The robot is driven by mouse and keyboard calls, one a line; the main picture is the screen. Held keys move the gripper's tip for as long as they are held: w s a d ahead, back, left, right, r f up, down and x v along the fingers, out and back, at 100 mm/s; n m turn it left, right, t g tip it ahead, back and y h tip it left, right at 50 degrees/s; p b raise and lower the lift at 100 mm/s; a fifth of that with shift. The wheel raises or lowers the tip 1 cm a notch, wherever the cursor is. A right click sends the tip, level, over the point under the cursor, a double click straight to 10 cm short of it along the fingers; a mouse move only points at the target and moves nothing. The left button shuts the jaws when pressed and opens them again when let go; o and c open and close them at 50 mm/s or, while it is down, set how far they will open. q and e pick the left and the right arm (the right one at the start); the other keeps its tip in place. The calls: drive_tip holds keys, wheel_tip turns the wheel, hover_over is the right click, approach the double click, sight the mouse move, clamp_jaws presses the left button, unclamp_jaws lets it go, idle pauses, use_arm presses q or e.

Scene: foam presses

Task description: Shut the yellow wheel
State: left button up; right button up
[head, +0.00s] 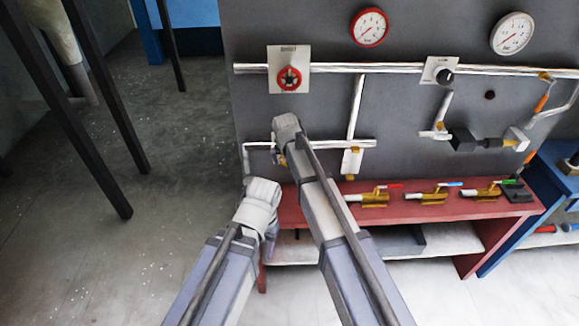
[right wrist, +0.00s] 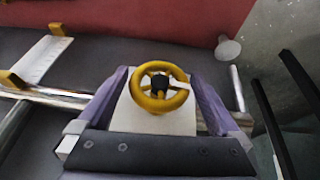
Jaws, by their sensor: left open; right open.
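The yellow wheel (right wrist: 146,80) has a black hub and a white mark on its rim, and sits in front of a white plate (right wrist: 128,118). In the right wrist view my right gripper (right wrist: 158,74) is open, its purple fingers on either side of the wheel. I see no clear contact between fingers and rim. In the head view the right wrist hides most of the wheel; a bit of yellow (head: 283,160) shows beside it. My left gripper (head: 271,236) is open, pointing down in front of the red bench, away from the wheel.
A red wheel (head: 290,78) is higher on the grey panel, with two gauges (head: 369,27) above the pipes. Dark posts (head: 110,110) stand at the left; the floor between is open.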

drive_tip(key=shift+w+f, duration=0.15)
drive_tip(key=shift+f, duration=0.2)
drive_tip(key=shift+r, duration=0.1)
drive_tip(key=c, duration=1.1)
